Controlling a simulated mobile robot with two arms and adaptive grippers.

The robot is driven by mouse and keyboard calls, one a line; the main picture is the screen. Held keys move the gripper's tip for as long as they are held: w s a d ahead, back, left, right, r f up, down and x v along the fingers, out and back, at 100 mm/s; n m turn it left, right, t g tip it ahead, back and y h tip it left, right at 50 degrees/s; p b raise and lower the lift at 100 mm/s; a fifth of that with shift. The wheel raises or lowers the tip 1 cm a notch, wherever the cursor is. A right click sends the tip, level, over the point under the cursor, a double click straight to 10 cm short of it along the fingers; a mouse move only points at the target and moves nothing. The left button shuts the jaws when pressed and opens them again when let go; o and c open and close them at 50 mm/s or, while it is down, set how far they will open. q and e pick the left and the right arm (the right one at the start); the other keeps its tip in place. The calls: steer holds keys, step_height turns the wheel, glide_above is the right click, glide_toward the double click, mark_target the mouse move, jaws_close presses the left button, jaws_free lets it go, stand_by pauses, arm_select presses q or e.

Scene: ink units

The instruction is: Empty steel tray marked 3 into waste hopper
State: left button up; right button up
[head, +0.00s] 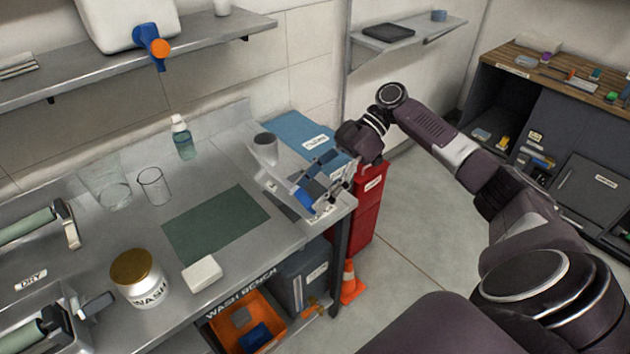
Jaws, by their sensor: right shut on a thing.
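My right gripper (332,180) is over the right end of the steel bench (285,237). It is shut on a grey metal piece, which looks like the steel tray (276,186), with something blue beside the fingers. The fingers cover much of it, and I cannot read a 3 on it. A red bin (362,222) with a white label stands on the floor just right of the bench end, below and beyond the gripper. It may be the waste hopper, but its label is too small to read. My left gripper is not in view.
A blue-topped container (292,131) stands behind the gripper. A grey cup (265,149), green mat (215,223), white block (202,273), WASH jar (140,279), glass beaker (153,187) and bottle (183,139) are on the bench. An orange cone (350,283) stands on the floor.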

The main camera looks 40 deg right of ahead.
mark_target(305, 194)
steer(key=a+h+p, duration=0.2)
steer(key=a+p, duration=0.1)
steer(key=shift+f, duration=0.2)
steer(key=a+f+h+p, duration=0.7)
steer(key=f+h, duration=0.2)
steer(key=f, duration=0.2)
steer(key=shift+h+p, duration=0.3)
steer(key=shift+f, duration=0.1)
stand_by(0.7)
